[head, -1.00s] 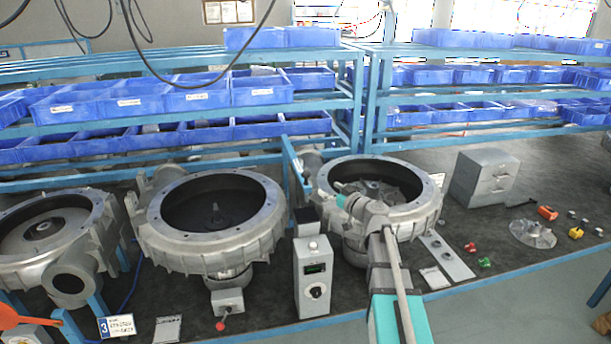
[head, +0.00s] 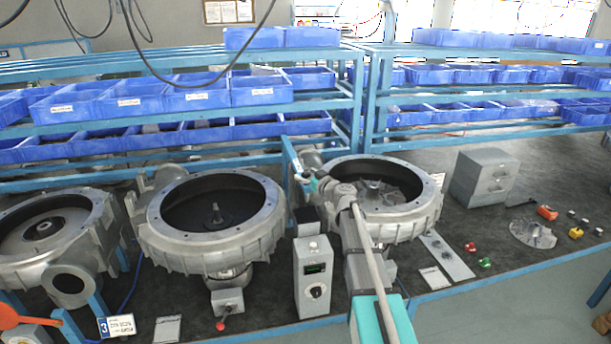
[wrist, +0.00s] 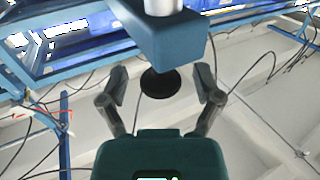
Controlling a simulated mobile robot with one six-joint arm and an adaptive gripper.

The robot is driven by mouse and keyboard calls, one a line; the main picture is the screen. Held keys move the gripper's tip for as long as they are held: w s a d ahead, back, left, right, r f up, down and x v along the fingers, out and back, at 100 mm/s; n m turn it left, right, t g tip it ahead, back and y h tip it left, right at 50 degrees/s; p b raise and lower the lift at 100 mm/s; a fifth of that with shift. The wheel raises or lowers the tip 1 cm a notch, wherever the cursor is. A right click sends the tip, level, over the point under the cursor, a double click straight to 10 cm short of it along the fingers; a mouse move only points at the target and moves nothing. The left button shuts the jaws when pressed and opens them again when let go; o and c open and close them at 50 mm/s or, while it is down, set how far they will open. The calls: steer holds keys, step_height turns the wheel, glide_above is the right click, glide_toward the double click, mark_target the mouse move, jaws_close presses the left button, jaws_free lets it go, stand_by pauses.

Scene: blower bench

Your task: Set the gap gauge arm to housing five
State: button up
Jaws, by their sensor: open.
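My gripper (head: 310,178) is at the left rim of the right-hand housing (head: 432,212), beside a slanted blue bar (head: 291,160). In the wrist view my gripper (wrist: 162,92) is open, its two fingers spread either side of a round black knob or disc (wrist: 160,84). A blue block (wrist: 165,45) with a pale cylinder (wrist: 163,6) is just beyond it; it may be part of the gap gauge, but I cannot tell for sure. The fingers appear apart from the disc. Two more housings stand left, the middle one (head: 165,240) and the left one (head: 30,270). A plate reads 3 (head: 117,326).
A grey control box (head: 312,270) with a dial stands in front, between the middle and right housings. A grey drawer cabinet (head: 484,177), a loose impeller (head: 532,234) and small coloured parts lie right. Blue bin shelves (head: 250,148) run behind. Cables hang in the wrist view.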

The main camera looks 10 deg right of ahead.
steer(key=shift+w, duration=0.1)
jaws_close()
stand_by(0.5)
